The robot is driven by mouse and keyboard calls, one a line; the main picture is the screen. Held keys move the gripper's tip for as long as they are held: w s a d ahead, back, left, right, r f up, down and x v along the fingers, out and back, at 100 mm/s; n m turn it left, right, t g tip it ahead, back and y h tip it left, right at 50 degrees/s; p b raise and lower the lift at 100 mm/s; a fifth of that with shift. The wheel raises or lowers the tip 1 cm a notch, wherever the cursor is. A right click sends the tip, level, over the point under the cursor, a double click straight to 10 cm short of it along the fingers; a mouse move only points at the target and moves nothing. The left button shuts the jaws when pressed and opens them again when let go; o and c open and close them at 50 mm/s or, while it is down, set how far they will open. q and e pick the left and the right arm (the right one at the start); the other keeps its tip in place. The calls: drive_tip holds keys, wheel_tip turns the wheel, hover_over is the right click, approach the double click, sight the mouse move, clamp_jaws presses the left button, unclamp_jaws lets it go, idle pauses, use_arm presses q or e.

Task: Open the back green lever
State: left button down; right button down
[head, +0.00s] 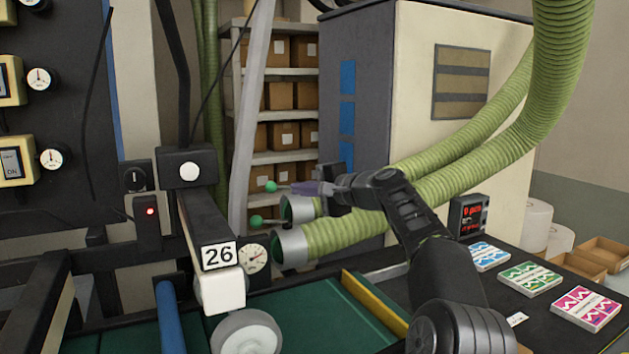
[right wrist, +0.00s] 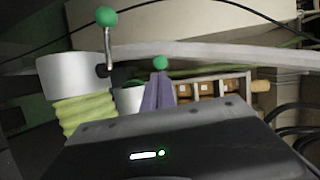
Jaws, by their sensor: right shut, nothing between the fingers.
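The back green lever (head: 270,186) has a round green knob on a thin stalk at the far hose's metal collar. The front green lever (head: 256,220) sticks out left from the nearer collar (head: 291,246). My right gripper (head: 298,188) has purple fingers, shut and empty, just right of the back knob. In the right wrist view the back knob (right wrist: 160,62) shows just past the fingertips (right wrist: 158,80), and the front knob (right wrist: 106,16) stands up at left on its collar (right wrist: 72,75). Whether the fingers touch the back lever, I cannot tell. My left gripper is out of view.
Green ribbed hoses (head: 440,178) run right and up behind my right arm. A numbered machine arm (head: 212,235) and a round gauge (head: 253,258) stand left of the collars. Coloured boxes (head: 530,278) lie on the table at right.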

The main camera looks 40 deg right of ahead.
sight(275, 187)
drive_tip(key=w+p, duration=0.1)
drive_tip(key=w, duration=0.1)
drive_tip(key=w+p, duration=0.1)
drive_tip(key=w, duration=0.1)
drive_tip(key=w+p, duration=0.1)
drive_tip(key=w, duration=0.1)
drive_tip(key=shift+a+f, duration=0.15)
drive_tip(key=shift+f, duration=0.25)
drive_tip(key=shift+w+f, duration=0.25)
drive_tip(key=shift+w, duration=0.15)
